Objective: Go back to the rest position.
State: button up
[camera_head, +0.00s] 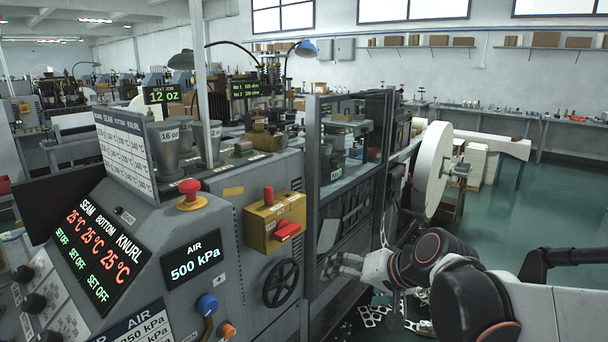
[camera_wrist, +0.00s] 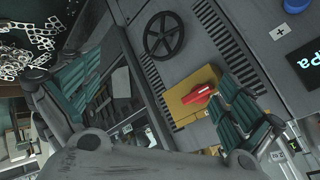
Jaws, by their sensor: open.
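My gripper (camera_head: 338,268) is at the lower middle of the head view, in front of the machine's glazed guard door (camera_head: 347,150). In the wrist view my gripper (camera_wrist: 155,100) has its two green-padded fingers spread wide apart, with nothing held between them. Past the fingers, the wrist view shows the yellow box (camera_wrist: 195,97) with a red lever and the dark handwheel (camera_wrist: 165,34). The head view shows this yellow box (camera_head: 275,222) and the handwheel (camera_head: 281,283) to the left of my gripper.
The control panel (camera_head: 100,245) fills the lower left, with a red mushroom button (camera_head: 190,194) and a blue knob (camera_head: 207,304). A large white roll (camera_head: 432,168) stands behind my arm. Punched scrap (camera_head: 374,315) lies below on the floor. Green floor (camera_head: 510,225) is open at right.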

jog(key=s+d+h, duration=0.1)
jog(key=s+d, duration=0.2)
jog(key=s, duration=0.3)
jog(key=s+d+n+h, duration=0.1)
jog(key=s+d+h, duration=0.1)
jog(key=s, duration=0.4)
jog(key=s+d+n+h, duration=0.1)
jog(key=s+d+h, duration=0.1)
jog(key=s+d, duration=0.2)
jog(key=s, duration=0.3)
jog(key=shift+d+f, duration=0.3)
jog(key=shift+d, duration=0.05)
jog(key=shift+c, duration=0.2)
dwell(1.5)
